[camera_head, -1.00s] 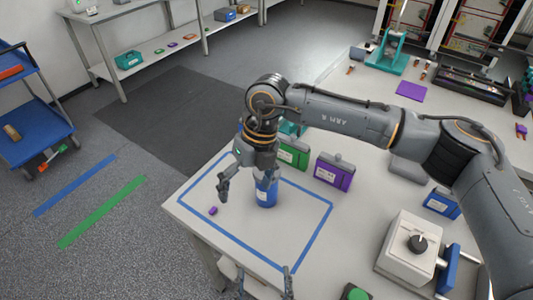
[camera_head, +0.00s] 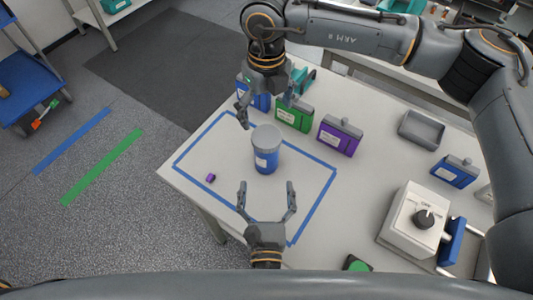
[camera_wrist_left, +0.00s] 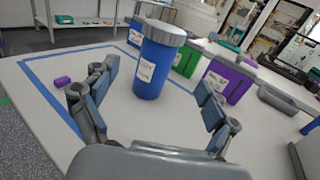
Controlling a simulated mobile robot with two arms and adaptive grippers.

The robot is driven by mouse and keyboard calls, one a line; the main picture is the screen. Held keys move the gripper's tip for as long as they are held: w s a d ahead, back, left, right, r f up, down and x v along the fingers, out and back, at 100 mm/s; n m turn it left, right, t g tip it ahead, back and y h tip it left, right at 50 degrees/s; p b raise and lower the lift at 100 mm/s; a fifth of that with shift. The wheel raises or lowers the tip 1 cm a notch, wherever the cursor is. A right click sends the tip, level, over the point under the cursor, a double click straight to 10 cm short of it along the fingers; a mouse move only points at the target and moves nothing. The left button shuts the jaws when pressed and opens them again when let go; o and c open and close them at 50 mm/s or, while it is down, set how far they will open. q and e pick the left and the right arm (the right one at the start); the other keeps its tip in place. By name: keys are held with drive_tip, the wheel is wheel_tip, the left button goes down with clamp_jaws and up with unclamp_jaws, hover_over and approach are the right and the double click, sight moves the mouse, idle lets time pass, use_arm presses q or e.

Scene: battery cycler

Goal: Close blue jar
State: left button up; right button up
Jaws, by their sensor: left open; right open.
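The blue jar (camera_head: 266,160) stands upright inside the blue tape outline on the table. A grey lid (camera_head: 266,137) sits on its top; I cannot tell if it is tight. The jar also shows in the left wrist view (camera_wrist_left: 154,68), with a white label, between and beyond the fingers. My left gripper (camera_head: 267,187) is open and empty, just in front of the jar, fingers pointing at it, apart from it. My right gripper (camera_head: 267,112) is open and empty, pointing down above and behind the jar, clear of the lid.
A small purple piece (camera_head: 210,178) lies left of the jar. Blue, green (camera_head: 294,115) and purple (camera_head: 339,136) boxes stand behind it. A grey tray (camera_head: 421,129) and a white device with a black knob (camera_head: 413,216) are at the right. The table's left edge is close.

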sight(267, 154)
use_arm(q)
drive_tip(key=w, duration=1.1)
clamp_jaws()
use_arm(e)
drive_tip(key=n, duration=1)
drive_tip(key=shift+n, duration=0.4)
drive_tip(key=n, duration=1.1)
drive_tip(key=shift+n, duration=0.3)
